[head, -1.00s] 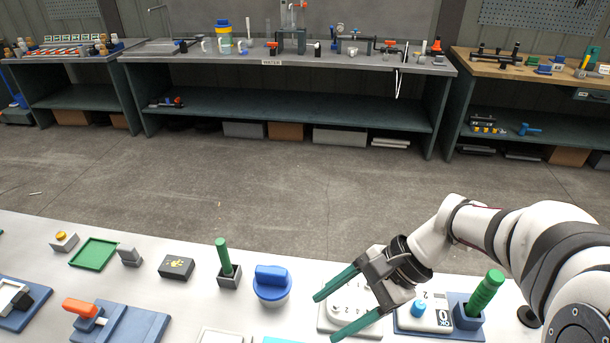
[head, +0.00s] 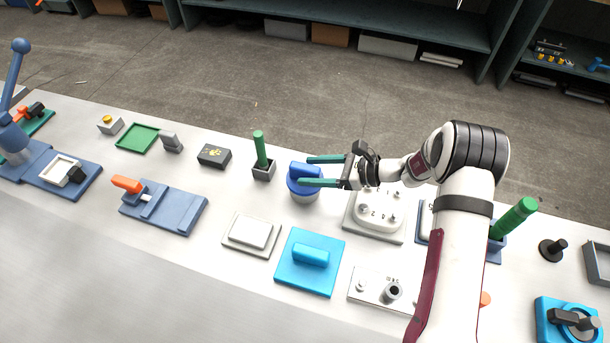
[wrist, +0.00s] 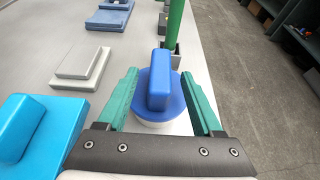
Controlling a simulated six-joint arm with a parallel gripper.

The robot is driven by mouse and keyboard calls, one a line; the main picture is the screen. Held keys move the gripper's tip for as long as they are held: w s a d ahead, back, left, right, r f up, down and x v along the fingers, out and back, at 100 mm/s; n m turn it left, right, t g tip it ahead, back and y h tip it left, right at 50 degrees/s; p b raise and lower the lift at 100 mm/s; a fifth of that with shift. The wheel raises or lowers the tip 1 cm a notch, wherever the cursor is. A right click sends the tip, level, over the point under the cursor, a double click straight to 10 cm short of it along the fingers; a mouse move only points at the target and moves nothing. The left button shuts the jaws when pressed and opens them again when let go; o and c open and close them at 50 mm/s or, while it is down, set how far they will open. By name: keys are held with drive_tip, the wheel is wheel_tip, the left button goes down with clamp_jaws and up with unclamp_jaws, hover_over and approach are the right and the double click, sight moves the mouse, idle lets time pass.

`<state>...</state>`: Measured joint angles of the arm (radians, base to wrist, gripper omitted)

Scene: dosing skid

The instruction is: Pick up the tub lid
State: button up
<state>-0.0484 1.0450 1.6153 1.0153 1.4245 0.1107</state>
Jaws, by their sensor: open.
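The tub lid (head: 303,180) is a round blue lid with a raised bar handle, sitting on a low white tub (head: 304,197) on the bench. It also shows in the wrist view (wrist: 158,92), centred between the fingers. My gripper (head: 322,171) is open, with its two green fingers reaching from the right toward the lid. In the wrist view my gripper (wrist: 160,92) has one finger on each side of the lid's handle, with gaps between. I cannot tell whether the fingers touch the lid's rim.
A green post in a grey holder (head: 263,172) stands just beyond the lid. A cyan plate with a handle (head: 309,287) and a light grey block (head: 249,232) lie on the near side. A white panel with knobs (head: 378,237) lies under my arm.

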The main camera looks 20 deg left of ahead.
drive_tip(key=x, duration=0.3)
drive_tip(key=shift+r, duration=0.1)
clamp_jaws()
